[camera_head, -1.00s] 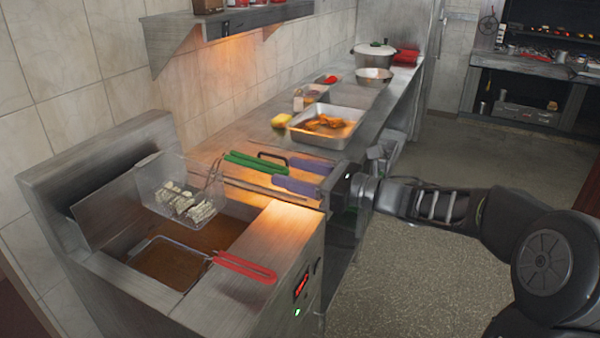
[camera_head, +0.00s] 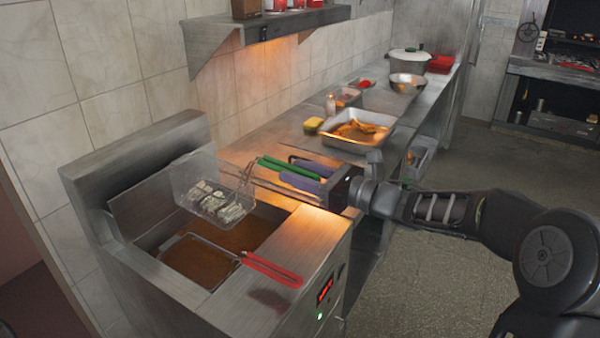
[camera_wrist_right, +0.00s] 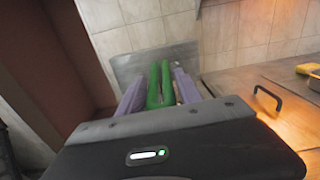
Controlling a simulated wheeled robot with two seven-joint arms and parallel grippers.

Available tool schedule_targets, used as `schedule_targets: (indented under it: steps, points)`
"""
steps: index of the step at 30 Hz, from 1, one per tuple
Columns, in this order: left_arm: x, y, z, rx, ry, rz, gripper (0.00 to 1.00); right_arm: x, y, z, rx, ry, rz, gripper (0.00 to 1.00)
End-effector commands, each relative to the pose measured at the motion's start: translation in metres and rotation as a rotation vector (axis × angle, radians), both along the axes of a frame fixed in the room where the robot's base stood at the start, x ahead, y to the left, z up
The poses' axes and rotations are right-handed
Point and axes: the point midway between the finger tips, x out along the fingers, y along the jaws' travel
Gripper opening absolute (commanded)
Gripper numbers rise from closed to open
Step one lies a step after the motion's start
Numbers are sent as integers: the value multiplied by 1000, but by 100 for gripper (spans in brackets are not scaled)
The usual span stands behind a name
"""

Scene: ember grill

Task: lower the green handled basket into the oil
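The green-handled wire basket (camera_head: 185,180) holds several pale pieces of food and sits raised above the brown oil (camera_head: 245,238) at the back of the fryer. Its green handle (camera_head: 278,165) points right. My right gripper (camera_head: 288,170) has its purple fingers on either side of the handle. In the right wrist view the gripper (camera_wrist_right: 160,85) shows the two green handle bars (camera_wrist_right: 153,88) between the fingers, with a small gap beside them, so it looks open around the handle. My left gripper is not in view.
A second basket with a red handle (camera_head: 272,268) sits low in the front of the fryer. The fryer's steel front ledge (camera_head: 315,235) lies below my right gripper. A steel tray of fried food (camera_head: 375,146) and a yellow sponge (camera_head: 313,124) stand on the counter beyond.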

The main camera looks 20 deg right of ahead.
Motion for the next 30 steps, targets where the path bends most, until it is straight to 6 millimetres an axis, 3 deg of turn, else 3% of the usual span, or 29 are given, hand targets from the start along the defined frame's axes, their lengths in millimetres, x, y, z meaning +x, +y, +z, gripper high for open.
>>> schedule_targets:
  steps: [15,23,24,30]
  points:
    - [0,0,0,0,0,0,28,0,0,0,0,0,0,0]
    - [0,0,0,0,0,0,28,0,0,0,0,0,0,0]
    - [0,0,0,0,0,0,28,0,0,0,0,0,0,30]
    - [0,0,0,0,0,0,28,0,0,0,0,0,0,14]
